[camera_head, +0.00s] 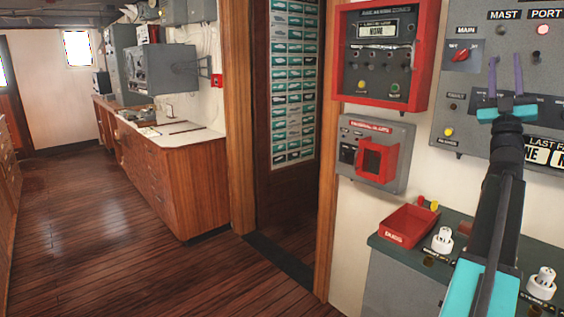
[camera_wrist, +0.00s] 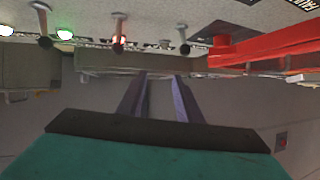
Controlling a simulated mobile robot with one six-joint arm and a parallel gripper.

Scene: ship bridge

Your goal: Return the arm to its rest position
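My gripper (camera_head: 504,66) is raised in front of the grey panel (camera_head: 472,85) at the right of the head view. Its two purple fingers point up and stand apart with nothing between them. In the wrist view the fingers (camera_wrist: 161,77) also show a clear gap, with a grey surface behind them. My arm reaches up from the lower right of the head view and hides part of the panel and the counter. I cannot tell how far the fingertips are from the panel.
A red-framed alarm panel (camera_head: 382,55) and a grey box with a red guard (camera_head: 377,160) are on the wall. A red tray (camera_head: 409,225) and white fuse holders (camera_head: 443,240) sit on the green-topped counter. A wooden cabinet (camera_head: 185,185) stands left; the floor (camera_head: 90,240) is open.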

